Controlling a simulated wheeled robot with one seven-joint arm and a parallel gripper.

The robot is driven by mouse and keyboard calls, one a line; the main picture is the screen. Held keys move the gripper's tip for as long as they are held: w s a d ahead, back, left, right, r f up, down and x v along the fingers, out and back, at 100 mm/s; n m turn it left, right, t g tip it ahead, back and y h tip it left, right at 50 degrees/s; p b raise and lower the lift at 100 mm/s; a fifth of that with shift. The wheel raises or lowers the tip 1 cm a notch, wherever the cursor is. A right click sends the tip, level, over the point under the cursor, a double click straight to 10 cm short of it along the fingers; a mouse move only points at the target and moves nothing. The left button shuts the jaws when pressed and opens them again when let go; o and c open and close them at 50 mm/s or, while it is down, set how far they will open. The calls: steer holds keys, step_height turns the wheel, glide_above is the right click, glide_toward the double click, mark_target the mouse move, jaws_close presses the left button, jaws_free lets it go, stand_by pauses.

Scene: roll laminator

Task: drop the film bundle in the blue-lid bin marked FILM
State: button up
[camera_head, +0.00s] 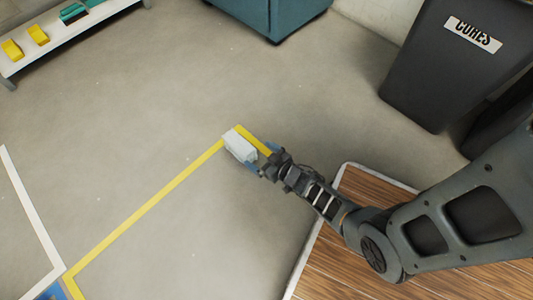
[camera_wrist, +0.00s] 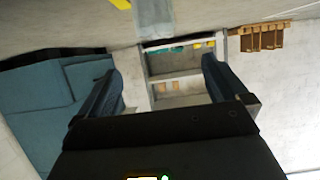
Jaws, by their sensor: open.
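A pale white block (camera_head: 240,146), which looks like the film bundle, shows just past the tips of my gripper (camera_head: 263,158) in the head view. I cannot tell whether it lies on the floor or is above it. My gripper is open, with its two blue fingers apart in the wrist view (camera_wrist: 160,75). No bundle shows between the fingertips there. A pale grey shape (camera_wrist: 155,18) beyond them may be the same block. No blue lid or FILM label is readable in either view.
A dark bin (camera_head: 455,70) with a label resembling CORES stands at upper right. A teal-blue box (camera_head: 270,14) stands at the top. A white bench (camera_head: 75,38) holds yellow and teal items. Yellow tape (camera_head: 150,207) marks the mostly clear floor. A wood-topped surface (camera_head: 345,268) is at lower right.

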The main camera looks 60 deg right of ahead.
steer(key=s+a+r+t, duration=0.1)
steer(key=s+a+r, duration=1)
steer(key=a+r, duration=0.2)
steer(key=s+r+n+y, duration=0.1)
steer(key=s+r, duration=0.2)
steer(key=r, duration=0.7)
steer(key=s+a+r+n+y, duration=0.1)
steer(key=s+r, duration=0.3)
steer(key=r, duration=0.6)
steer(key=s+a+r+n+y, duration=0.1)
steer(key=s+r, duration=0.2)
steer(key=r, duration=0.7)
steer(key=shift+s+a+t+y, duration=0.15)
steer(key=shift+t+y, duration=0.25)
steer(key=shift+r, duration=0.1)
